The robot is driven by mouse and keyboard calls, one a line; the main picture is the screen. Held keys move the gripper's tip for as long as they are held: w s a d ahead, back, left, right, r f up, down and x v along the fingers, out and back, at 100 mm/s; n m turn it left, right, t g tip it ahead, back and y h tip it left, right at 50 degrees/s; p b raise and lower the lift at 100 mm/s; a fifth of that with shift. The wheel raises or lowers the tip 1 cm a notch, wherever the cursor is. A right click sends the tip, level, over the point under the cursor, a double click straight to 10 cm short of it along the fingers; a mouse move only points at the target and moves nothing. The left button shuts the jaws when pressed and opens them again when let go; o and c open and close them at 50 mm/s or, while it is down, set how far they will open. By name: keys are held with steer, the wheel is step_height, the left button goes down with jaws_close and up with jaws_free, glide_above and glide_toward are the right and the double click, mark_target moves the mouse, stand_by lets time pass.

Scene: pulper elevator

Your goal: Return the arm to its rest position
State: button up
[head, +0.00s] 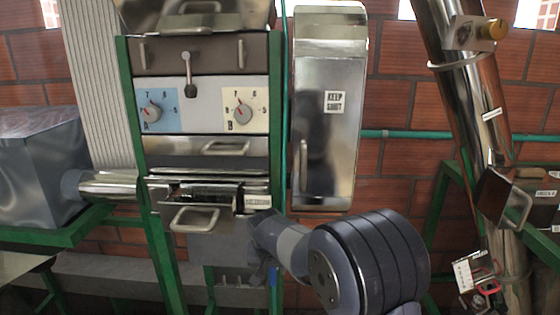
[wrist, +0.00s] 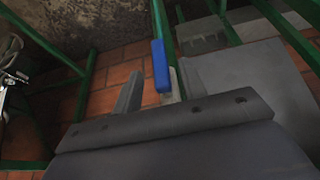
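My arm enters the head view from the lower right, and its dark ribbed joint is in front of the brick wall. My gripper (head: 262,272) points down and away, low in front of the green-framed machine. In the wrist view its two grey fingers (wrist: 159,80) stand apart, so it is open. A blue handle-like piece (wrist: 161,66) shows in the gap between the fingers. The fingers do not appear to be closed on it. The blue piece also shows as a small strip in the head view (head: 273,274), beside the gripper.
The machine has a left dial (head: 152,112), a right dial (head: 243,112), a lever (head: 188,75) and a lower handle (head: 195,219). A metal cabinet (head: 325,160) hangs right of it. A shiny inclined pipe (head: 475,100) stands at right, and a grey box (head: 35,170) at left.

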mark_target(272, 273)
steer(key=p+x, duration=0.1)
steer(key=x, duration=0.4)
steer(key=shift+w+f, duration=0.1)
steer(key=shift+f, duration=0.2)
steer(key=shift+a+y, duration=0.1)
steer(key=shift+y, duration=0.2)
